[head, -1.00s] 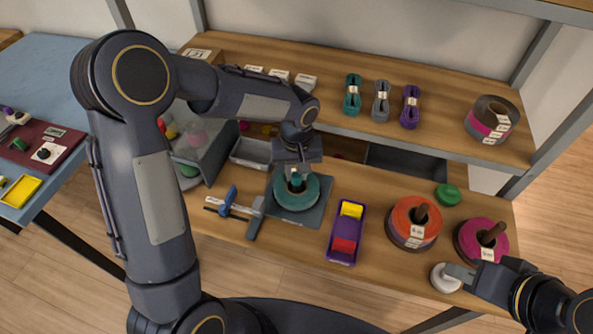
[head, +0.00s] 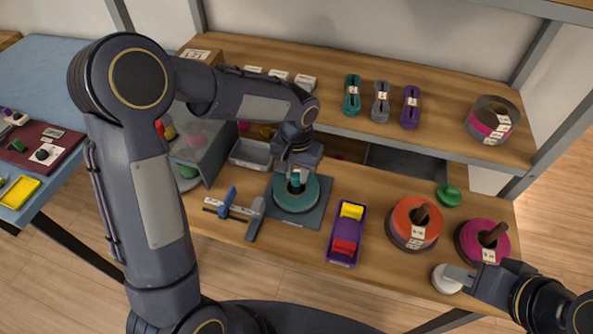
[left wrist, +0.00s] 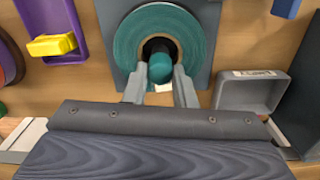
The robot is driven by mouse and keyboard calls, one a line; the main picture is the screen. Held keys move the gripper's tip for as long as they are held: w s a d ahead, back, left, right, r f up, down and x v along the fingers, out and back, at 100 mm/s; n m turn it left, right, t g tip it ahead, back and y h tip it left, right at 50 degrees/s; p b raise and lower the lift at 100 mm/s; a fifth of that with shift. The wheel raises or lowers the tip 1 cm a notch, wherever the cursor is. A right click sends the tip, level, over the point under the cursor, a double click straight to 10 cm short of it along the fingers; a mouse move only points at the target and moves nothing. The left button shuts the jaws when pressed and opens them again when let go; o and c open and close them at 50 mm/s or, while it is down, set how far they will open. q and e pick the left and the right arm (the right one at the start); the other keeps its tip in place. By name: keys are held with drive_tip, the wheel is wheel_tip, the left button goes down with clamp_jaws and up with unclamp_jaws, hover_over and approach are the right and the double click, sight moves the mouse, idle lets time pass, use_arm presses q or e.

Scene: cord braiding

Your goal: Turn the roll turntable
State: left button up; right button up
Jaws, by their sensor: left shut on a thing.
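The roll turntable is a grey square base (head: 318,214) with a teal roll (head: 306,202) lying flat on it. In the left wrist view the teal roll (left wrist: 138,30) has a dark centre hole with a teal knob (left wrist: 161,68) standing in it. My left gripper (head: 294,178) is over the roll from above, its fingers shut on the teal knob; it also shows in the left wrist view (left wrist: 160,80). My right gripper (head: 460,275) is at the table's front right, at a white round object (head: 446,280); I cannot tell whether its jaws hold it.
A purple tray (head: 342,258) with a yellow and a red block stands right of the turntable. Orange (head: 402,228) and magenta (head: 468,246) rolls on spindles stand further right. A blue-handled tool (head: 228,199) lies left. A grey bin (head: 250,154) stands behind.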

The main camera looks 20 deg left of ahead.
use_arm(q)
drive_tip(key=shift+r+m, duration=0.1)
drive_tip(key=shift+m, duration=2.8)
drive_tip(key=shift+m+p, duration=0.4)
drive_tip(key=shift+m, duration=2.5)
drive_tip(key=shift+d+m+p, duration=0.1)
drive_tip(key=shift+m+p, duration=0.5)
drive_tip(key=shift+m, duration=2.3)
drive_tip(key=shift+m+p, duration=0.7)
drive_tip(key=shift+m, duration=1.7)
drive_tip(key=shift+m, duration=0.4)
drive_tip(key=o, duration=1)
drive_tip(key=shift+s, duration=0.1)
wheel_tip(320, 180, up, 8)
drive_tip(key=shift+f, duration=0.15)
